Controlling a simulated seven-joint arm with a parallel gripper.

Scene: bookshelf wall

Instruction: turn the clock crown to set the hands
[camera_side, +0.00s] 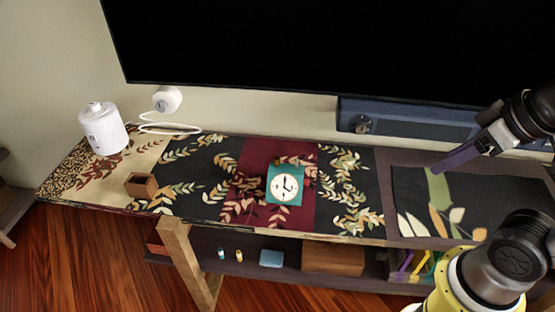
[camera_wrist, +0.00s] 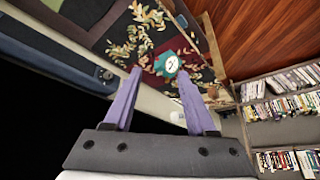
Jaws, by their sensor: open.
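The clock (camera_side: 284,185) is a teal square with a round white dial and dark hands. It lies on the dark red panel of the patterned cloth on the shelf top. It also shows small in the wrist view (camera_wrist: 170,64), beyond and between my fingertips. My gripper (camera_side: 435,169) is at the right in the side view, above the shelf top and well apart from the clock. In the wrist view, its two purple fingers (camera_wrist: 160,80) are spread with nothing between them.
A small brown box (camera_side: 141,185) and a white cylindrical device (camera_side: 103,128) stand at the left end. A big black screen (camera_side: 330,45) and a blue-grey bar (camera_side: 420,122) run along the back. The cloth between gripper and clock is clear.

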